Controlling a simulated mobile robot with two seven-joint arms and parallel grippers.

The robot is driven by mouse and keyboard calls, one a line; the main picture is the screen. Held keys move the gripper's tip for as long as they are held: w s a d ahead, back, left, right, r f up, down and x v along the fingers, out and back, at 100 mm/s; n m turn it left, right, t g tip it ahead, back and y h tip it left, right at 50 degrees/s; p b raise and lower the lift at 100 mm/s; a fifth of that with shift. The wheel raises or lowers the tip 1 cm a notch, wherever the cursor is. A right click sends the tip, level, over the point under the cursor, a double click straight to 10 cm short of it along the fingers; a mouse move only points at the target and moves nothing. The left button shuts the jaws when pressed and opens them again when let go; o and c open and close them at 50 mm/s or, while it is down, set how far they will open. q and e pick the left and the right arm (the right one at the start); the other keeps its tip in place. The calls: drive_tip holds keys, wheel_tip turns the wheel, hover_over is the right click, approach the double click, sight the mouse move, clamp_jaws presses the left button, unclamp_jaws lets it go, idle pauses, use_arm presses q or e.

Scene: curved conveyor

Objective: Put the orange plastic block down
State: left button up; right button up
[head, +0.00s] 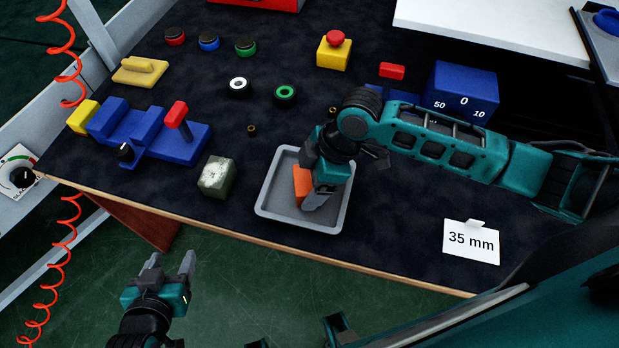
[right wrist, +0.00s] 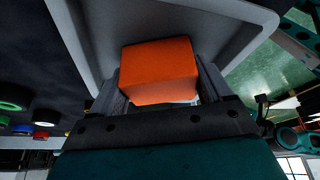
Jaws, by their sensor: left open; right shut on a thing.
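The orange plastic block (head: 303,183) is between the fingers of my right gripper (head: 316,200), over the grey tray (head: 265,205) near the front edge of the table. The right gripper is shut on the block. In the right wrist view the orange block (right wrist: 160,72) fills the space between the fingers, with the tray's wall (right wrist: 75,45) around it. I cannot tell whether the block touches the tray floor. My left gripper (head: 171,264) is open and empty, over the green floor in front of the table.
A grey-green block (head: 217,177) stands left of the tray. A blue fixture (head: 150,135) with a red-topped lever is farther left. A "35 mm" card (head: 471,242) is at right; the table between tray and card is clear.

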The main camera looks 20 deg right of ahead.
drive_tip(key=o, duration=1)
drive_tip(key=shift+f, duration=0.1)
drive_tip(key=shift+o, duration=0.2)
drive_tip(key=p+v, duration=0.2)
drive_tip(key=v, duration=1)
drive_tip(key=shift+s, duration=0.15)
